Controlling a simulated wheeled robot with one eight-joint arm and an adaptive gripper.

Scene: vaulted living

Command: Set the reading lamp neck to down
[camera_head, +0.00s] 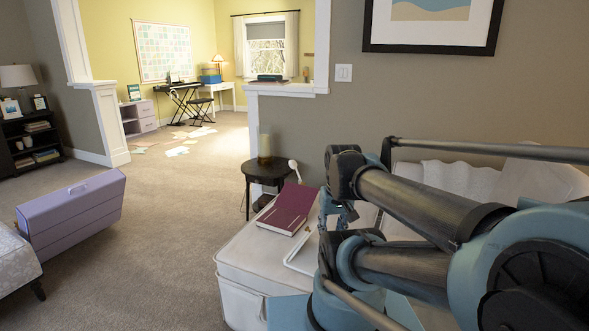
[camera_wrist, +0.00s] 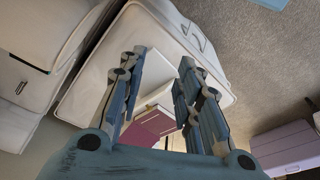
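In the head view a small white rounded head on a thin neck (camera_head: 293,165), which looks like the reading lamp, stands up behind the burgundy book (camera_head: 289,208). Its base is hidden. My gripper (camera_head: 335,212) is over the white padded bench (camera_head: 240,255), right of the book and lower than the lamp head, partly hidden by my arm. In the wrist view my gripper (camera_wrist: 160,62) has its two fingers well apart, with nothing held between them. The burgundy book (camera_wrist: 146,127) shows between the fingers. I cannot make out the lamp clearly in the wrist view.
A white-edged flat tray (camera_head: 300,262) lies on the bench by the book. A dark round side table (camera_head: 265,172) with a glass vase stands behind the bench. A lavender chest (camera_head: 75,215) sits on the left carpet. Open carpet lies between chest and bench.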

